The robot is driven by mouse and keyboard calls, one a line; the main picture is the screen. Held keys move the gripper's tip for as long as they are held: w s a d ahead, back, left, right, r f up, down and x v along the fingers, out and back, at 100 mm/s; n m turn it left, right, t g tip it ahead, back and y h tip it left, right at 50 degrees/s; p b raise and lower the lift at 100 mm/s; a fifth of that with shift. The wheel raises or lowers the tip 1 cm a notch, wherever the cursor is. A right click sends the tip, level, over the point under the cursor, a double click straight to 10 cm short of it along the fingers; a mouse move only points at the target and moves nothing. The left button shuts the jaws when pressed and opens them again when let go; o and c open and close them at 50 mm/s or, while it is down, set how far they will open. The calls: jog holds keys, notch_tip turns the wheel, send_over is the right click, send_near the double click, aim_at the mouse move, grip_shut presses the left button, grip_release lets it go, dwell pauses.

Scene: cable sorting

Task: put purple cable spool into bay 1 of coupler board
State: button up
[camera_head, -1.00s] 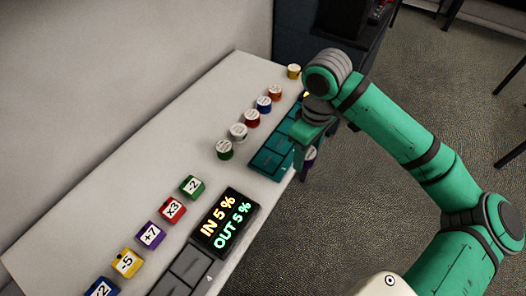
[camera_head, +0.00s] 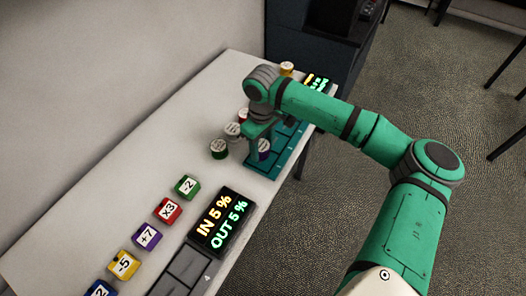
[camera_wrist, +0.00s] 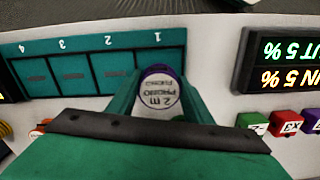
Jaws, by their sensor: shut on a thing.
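The purple cable spool (camera_head: 264,149) has a white labelled top and is gripped upright between the fingers of my gripper (camera_head: 258,143). In the wrist view the spool (camera_wrist: 160,100) sits between the green fingers, its label upside down. The teal coupler board (camera_head: 266,169) lies along the table's right edge. Its bays, numbered 1 to 4, show in the wrist view, and bay 1 (camera_wrist: 127,68) looks empty. The spool is at the board's near-end side, overlapping the edge of bay 1 in the wrist view. Its height above the board is hard to tell.
A green spool (camera_head: 218,149), a white spool (camera_head: 233,130) and a partly hidden red spool (camera_head: 243,114) stand left of my gripper. A yellow spool (camera_head: 286,69) is farther back. A display (camera_head: 222,219) and several coloured number blocks (camera_head: 147,236) are nearer.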

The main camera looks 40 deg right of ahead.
aim_at(263, 153)
jog(key=shift+f, duration=1.3)
jog(key=shift+s+f, duration=0.1)
jog(key=shift+f, duration=0.1)
